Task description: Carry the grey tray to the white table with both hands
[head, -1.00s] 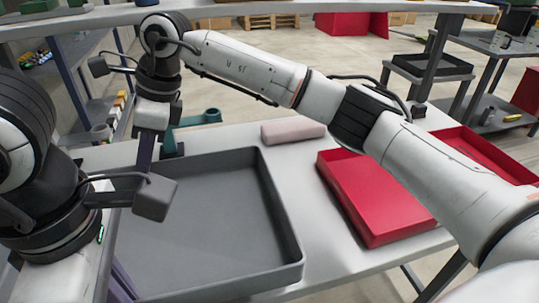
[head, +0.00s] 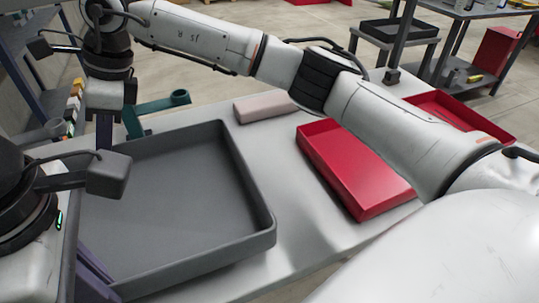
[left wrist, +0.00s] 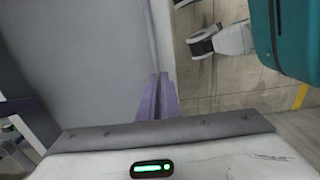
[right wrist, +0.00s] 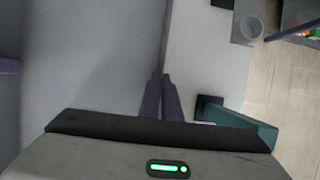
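The grey tray (head: 180,195) is a wide, shallow, empty box at the left of the head view. It lies over the white table (head: 300,235); I cannot tell whether it touches the tabletop. My right gripper (head: 104,132) reaches across to the tray's far left side. In the right wrist view its purple fingers (right wrist: 160,98) are close together at the tray's wall, with the wall between them. My left gripper (head: 95,270) is at the near left side. In the left wrist view its fingers (left wrist: 158,97) also close on the wall. The fingertips are partly hidden.
A red tray (head: 355,175) stands on the table to the right, under my right arm, with another red one (head: 460,115) behind. A pinkish block (head: 264,108) and a teal bracket (head: 155,108) lie past the grey tray. A shelf unit (head: 455,50) stands far right.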

